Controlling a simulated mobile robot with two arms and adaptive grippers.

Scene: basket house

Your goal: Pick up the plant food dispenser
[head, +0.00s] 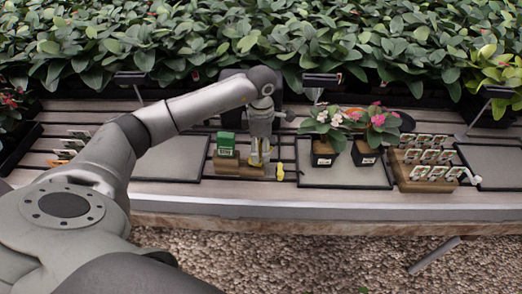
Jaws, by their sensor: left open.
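A green box with a pale label (226,144) stands on a small wooden tray (228,168) on the slatted bench. My left gripper (260,158) points straight down over the right end of this tray, to the right of the green box and apart from it. It is open. Something yellow shows around its fingertips, partly hidden by the fingers. A small yellow object (280,172) lies just right of the tray. I cannot tell for sure which of these is the plant food dispenser. My right gripper is not in view.
Two potted plants, one white-flowered (323,154) and one pink-flowered (367,152), stand on a grey mat (318,177) to the right. A wooden rack (416,184) of seed packets is farther right. Dense leafy plants line the back. Another grey mat (175,158) is bare.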

